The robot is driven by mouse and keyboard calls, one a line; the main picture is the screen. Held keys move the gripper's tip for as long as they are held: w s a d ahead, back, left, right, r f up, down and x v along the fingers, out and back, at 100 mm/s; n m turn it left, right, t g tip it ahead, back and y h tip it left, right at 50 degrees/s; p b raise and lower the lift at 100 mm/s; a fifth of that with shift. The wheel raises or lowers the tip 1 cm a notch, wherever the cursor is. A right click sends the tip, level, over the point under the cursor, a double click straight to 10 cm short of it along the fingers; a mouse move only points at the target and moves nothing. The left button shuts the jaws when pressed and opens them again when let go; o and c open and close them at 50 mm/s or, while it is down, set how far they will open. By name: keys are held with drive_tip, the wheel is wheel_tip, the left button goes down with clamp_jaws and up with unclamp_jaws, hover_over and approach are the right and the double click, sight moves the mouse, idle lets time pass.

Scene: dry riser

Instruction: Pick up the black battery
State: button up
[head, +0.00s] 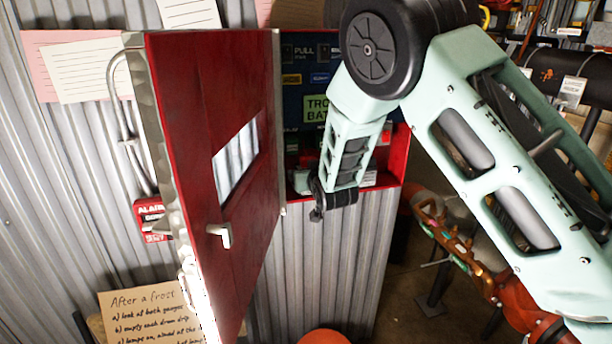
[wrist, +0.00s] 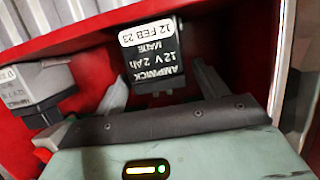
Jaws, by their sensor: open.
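The black battery (wrist: 153,62) is in the red cabinet (wrist: 85,32) in the wrist view. It has pale lettering and a white date label, both upside down in this view. My gripper (wrist: 160,76) is open, with one grey finger on each side of the battery in the picture. I cannot tell whether either finger touches it. In the head view my arm reaches into the open cabinet (head: 397,160), and I cannot make out the black battery there.
A grey-and-black block (wrist: 42,90) is in the cabinet left of my gripper in the wrist view. The red cabinet door (head: 200,130) stands open on the left in the head view. Hanging pipework (head: 455,240) is at the right.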

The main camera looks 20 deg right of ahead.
drive_tip(key=shift+x, duration=1.05)
drive_tip(key=c, duration=1.5)
drive_tip(key=shift+r, duration=0.1)
clamp_jaws()
drive_tip(key=shift+r+b, duration=0.2)
drive_tip(key=shift+b, duration=0.2)
drive_tip(key=s+b, duration=0.4)
drive_tip(key=s, duration=1.4)
